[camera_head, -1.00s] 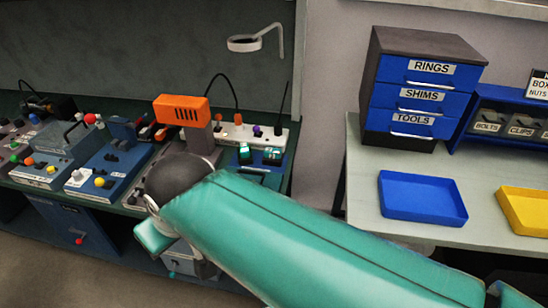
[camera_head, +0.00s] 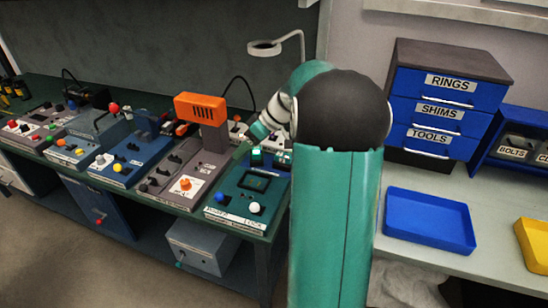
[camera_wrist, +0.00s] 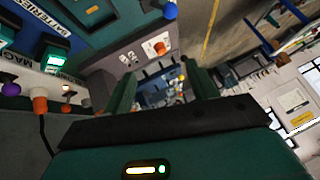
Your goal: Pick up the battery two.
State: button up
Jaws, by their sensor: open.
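Two teal battery blocks stand at the back of the right-hand bench station in the head view; one (camera_head: 257,157) is clear and the other is partly covered by my arm. In the wrist view a teal block with a lit face (camera_wrist: 56,54) sits by a "BATTERIES" label, with another at the left edge. I cannot tell which is battery two. My gripper (camera_wrist: 162,85) is open, with nothing between its two dark green fingers. The blocks lie left of the fingers in the wrist view, apart from them. In the head view my arm hides much of the gripper.
An orange-topped machine (camera_head: 201,108) stands left of the battery station. A ring lamp (camera_head: 264,47) rises behind. A blue tray (camera_head: 429,222) and a drawer cabinet (camera_head: 447,105) are on the right table.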

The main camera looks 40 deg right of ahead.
jog(key=d+f+t+y, duration=0.1)
jog(key=d+f+t, duration=0.15)
jog(key=d, duration=0.45)
jog(key=d+f+t, duration=0.1)
jog(key=d+f, duration=0.3)
jog(key=d, duration=0.3)
jog(key=n+t, duration=0.1)
jog(key=t, duration=0.2)
send_near(285, 155)
jog(key=shift+h, duration=0.4)
jog(key=x, duration=1.2)
jog(key=shift+w+a, duration=0.15)
jog(key=shift+a, duration=0.2)
jog(key=shift+t, duration=0.25)
jog(key=shift+r, duration=0.1)
grip_shut()
